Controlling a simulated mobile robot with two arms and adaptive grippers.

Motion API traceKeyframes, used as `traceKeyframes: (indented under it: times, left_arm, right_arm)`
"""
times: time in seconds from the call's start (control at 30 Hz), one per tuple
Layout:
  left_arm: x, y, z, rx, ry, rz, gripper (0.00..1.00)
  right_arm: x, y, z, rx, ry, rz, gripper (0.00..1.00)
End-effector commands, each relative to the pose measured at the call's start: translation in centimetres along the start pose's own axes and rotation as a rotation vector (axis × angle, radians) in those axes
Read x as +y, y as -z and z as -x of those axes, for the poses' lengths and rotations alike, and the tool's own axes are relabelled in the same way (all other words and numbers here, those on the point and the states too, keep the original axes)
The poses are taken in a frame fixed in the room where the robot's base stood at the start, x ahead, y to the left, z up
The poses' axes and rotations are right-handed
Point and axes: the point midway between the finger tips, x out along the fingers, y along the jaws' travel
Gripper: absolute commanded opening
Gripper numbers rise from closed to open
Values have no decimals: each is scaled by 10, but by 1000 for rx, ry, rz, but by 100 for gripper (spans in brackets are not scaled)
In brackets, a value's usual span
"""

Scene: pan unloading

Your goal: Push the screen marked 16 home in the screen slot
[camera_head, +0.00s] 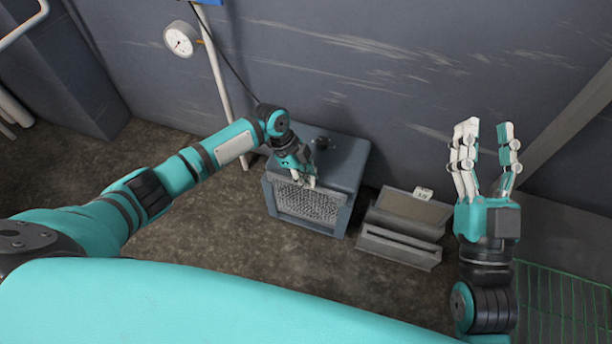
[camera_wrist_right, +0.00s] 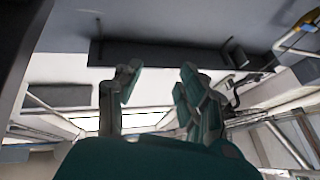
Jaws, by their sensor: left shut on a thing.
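The mesh screen (camera_head: 308,203) stands in the front of the blue-grey box (camera_head: 345,165) on the floor, within the slot's frame. No number can be read on it. I cannot tell how deep it sits. My left gripper (camera_head: 303,180) reaches down over the box's front edge, with its fingers shut at the screen's top edge; the fingers partly hide that edge. My right gripper (camera_head: 490,155) is raised at the right, open and empty, well apart from the box. Its open fingers also show in the right wrist view (camera_wrist_right: 158,100).
A grey stepped rack (camera_head: 405,225) with a small white tag (camera_head: 423,193) stands right of the box. A green grid (camera_head: 565,300) lies at the lower right. A gauge (camera_head: 180,40) and a pole (camera_head: 218,75) are by the back wall. Floor in front of the box is clear.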

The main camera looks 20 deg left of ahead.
Motion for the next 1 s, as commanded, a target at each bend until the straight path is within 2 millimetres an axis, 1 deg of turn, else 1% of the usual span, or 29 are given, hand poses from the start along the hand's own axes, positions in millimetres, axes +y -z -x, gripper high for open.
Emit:
traceKeyframes:
  times: [1.0]
  left_arm:
    - [0,-2,-5,1,1,0,0]
  right_arm:
    - [-2,14,1,83,4,-4,40]
